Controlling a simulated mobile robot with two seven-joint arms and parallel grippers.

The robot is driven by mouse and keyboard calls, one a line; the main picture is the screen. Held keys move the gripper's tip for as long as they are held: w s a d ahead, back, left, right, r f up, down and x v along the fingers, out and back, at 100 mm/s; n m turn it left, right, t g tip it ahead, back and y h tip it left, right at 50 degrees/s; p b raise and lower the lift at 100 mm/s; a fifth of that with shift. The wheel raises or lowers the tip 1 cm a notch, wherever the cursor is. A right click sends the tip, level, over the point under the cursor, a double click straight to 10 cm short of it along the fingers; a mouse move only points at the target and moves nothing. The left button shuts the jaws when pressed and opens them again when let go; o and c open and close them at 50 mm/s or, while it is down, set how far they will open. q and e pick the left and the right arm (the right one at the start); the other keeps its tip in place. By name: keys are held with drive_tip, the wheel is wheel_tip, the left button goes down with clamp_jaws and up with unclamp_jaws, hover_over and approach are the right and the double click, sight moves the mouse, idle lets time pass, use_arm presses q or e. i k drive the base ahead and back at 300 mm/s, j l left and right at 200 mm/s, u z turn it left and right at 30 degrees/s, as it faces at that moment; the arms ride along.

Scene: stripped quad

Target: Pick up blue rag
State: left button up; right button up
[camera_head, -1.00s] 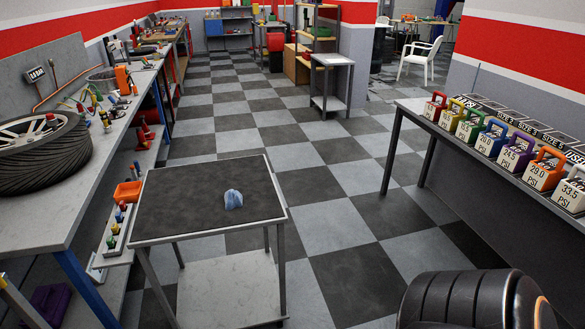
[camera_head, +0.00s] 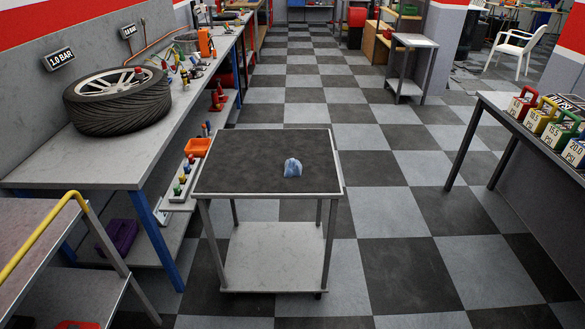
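The blue rag (camera_head: 293,167) is a small crumpled light-blue cloth. It lies on the dark top of a small metal cart (camera_head: 240,165), right of the middle of that top. The cart stands ahead of me near the middle of the head view, with a lower grey shelf. Neither of my grippers shows in the head view.
A workbench (camera_head: 60,160) with a tire (camera_head: 120,105) runs along the left. A cart with a yellow handle (camera_head: 40,240) stands at the near left. A table with colored weights (camera_head: 525,105) is at the right. Checkered floor (camera_head: 410,265) is clear right of the middle cart.

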sight(294, 167)
drive_tip(key=u, duration=0.45)
drive_tip(key=l+u, duration=0.15)
drive_tip(key=u, duration=0.2)
drive_tip(key=i+l+u, duration=0.1)
drive_tip(key=l+u, duration=0.15)
drive_tip(key=u, duration=0.15)
drive_tip(key=l+u, duration=0.2)
drive_tip(key=u, duration=0.15)
drive_tip(key=l+u, duration=0.5)
drive_tip(key=l, duration=0.35)
drive_tip(key=k+l+u, duration=0.1)
drive_tip(key=l, duration=0.35)
drive_tip(key=k+l, duration=0.1)
drive_tip(key=l, duration=0.4)
drive_tip(key=k+l+u, duration=0.15)
drive_tip(key=l, duration=0.3)
drive_tip(key=k+l, duration=0.1)
drive_tip(key=l, duration=0.35)
drive_tip(key=i+u, duration=0.05)
